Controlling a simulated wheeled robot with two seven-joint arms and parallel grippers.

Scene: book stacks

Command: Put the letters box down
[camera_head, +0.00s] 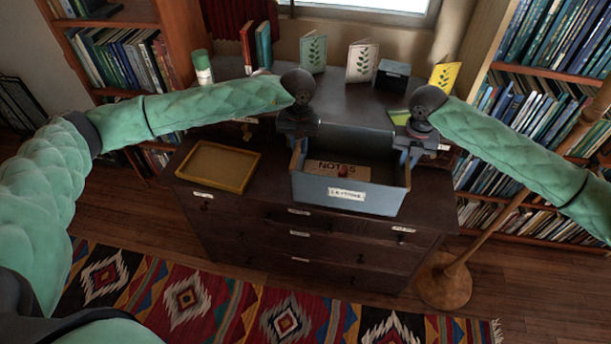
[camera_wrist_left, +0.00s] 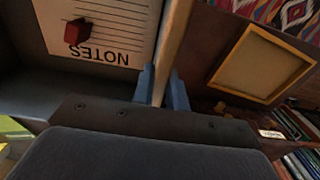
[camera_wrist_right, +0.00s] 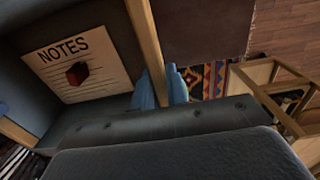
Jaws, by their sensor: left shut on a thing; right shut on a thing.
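The letters box (camera_head: 346,200) is an open grey-blue box with a white label on its front, at the front middle of the dark dresser in the head view. Inside lies a card marked NOTES (camera_head: 340,170) with a small red piece on it. My left gripper (camera_head: 297,135) is shut on the box's left wall, and its blue fingers (camera_wrist_left: 163,88) straddle the rim. My right gripper (camera_head: 417,140) is shut on the right wall, its fingers (camera_wrist_right: 160,88) straddling that rim. I cannot tell whether the box's underside touches the dresser top.
A yellow-rimmed tray (camera_head: 252,170) lies left of the box on the dresser (camera_head: 330,235). Leaf-print cards (camera_head: 362,62), a dark small box (camera_head: 392,75) and a green-capped bottle (camera_head: 203,68) stand behind. A wooden stand (camera_head: 443,280) is at the right.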

